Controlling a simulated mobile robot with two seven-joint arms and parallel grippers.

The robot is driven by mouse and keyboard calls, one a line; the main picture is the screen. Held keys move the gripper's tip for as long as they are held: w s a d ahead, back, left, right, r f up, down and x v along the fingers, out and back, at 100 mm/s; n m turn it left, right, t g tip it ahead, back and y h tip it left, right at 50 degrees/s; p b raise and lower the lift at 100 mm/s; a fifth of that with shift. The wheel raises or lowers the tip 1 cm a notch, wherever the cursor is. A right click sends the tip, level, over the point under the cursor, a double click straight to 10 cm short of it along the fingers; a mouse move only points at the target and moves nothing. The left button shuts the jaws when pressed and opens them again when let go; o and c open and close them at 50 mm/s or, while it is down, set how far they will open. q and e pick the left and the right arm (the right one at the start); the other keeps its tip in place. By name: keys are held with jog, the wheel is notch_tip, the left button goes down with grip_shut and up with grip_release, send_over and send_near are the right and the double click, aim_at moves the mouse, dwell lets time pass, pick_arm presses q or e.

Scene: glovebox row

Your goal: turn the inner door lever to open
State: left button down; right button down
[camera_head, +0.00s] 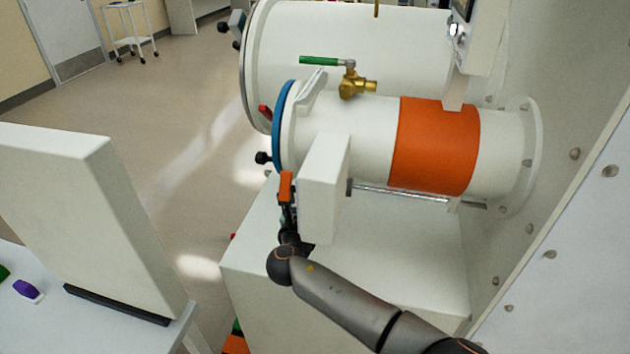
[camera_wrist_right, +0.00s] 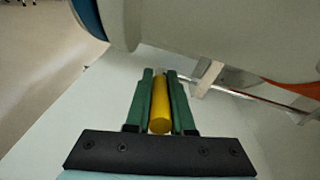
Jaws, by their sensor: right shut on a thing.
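My right gripper (camera_wrist_right: 160,75) has its two green fingers closed on either side of a yellow rod (camera_wrist_right: 160,108). The rod looks like a lever grip, but what it joins to is hidden. In the head view my right arm comes in from the lower right, and its hand (camera_head: 287,215) is beside a white box (camera_head: 324,188) under the small chamber (camera_head: 365,130). The fingertips and rod cannot be made out there. The small chamber has a blue-rimmed door (camera_head: 279,130) at its left end and an orange band (camera_head: 433,146). My left gripper is out of view.
A brass valve with a green handle (camera_head: 319,61) tops the small chamber. A larger white chamber (camera_head: 350,45) lies behind. A metal rail (camera_head: 400,195) runs below, over a white stand (camera_head: 390,250). A white panel (camera_head: 80,215) stands left.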

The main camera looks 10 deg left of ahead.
jog(key=shift+w, duration=0.1)
jog(key=c, duration=0.8)
grip_release()
